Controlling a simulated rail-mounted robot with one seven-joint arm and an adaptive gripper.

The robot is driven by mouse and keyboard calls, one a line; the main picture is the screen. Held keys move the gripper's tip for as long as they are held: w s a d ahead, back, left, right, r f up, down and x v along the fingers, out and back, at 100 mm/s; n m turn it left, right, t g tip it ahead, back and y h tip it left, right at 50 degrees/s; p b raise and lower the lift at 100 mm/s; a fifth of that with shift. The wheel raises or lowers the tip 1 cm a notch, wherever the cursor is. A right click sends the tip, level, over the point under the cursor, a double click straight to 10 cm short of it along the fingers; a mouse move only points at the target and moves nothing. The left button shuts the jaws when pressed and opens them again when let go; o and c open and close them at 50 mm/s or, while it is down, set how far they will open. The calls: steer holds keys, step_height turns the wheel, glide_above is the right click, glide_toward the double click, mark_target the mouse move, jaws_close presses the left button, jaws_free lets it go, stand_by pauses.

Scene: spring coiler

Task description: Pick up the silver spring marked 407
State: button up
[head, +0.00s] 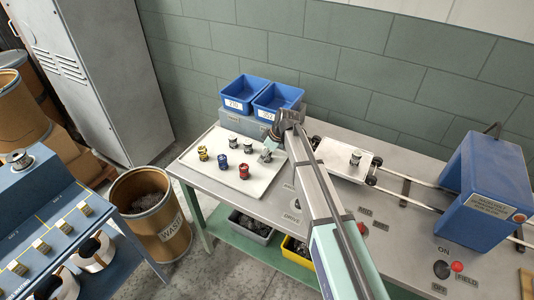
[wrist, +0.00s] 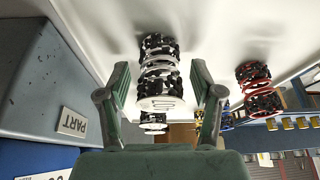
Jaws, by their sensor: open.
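In the wrist view a silver spring (wrist: 158,68) with dark coils stands between the two green fingers of my gripper (wrist: 160,84), which is open. Its pale end disc carries a mark that I cannot read as a number. A second silver spring (wrist: 153,124) shows beyond it, partly hidden. In the head view my gripper (head: 271,142) is low over the right end of the white tray (head: 218,178), at a silver spring (head: 266,156). Two more silver springs (head: 233,143) (head: 248,146) stand to its left. I cannot read 407 on any spring.
A red spring (head: 244,171), a blue spring (head: 222,162) and a yellow spring (head: 202,153) stand on the tray. Blue bins (head: 240,89) on a grey box are behind. A blue machine (head: 486,190) stands at the right. The tray's front is clear.

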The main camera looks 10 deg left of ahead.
steer(key=shift+f, duration=0.15)
jaws_close()
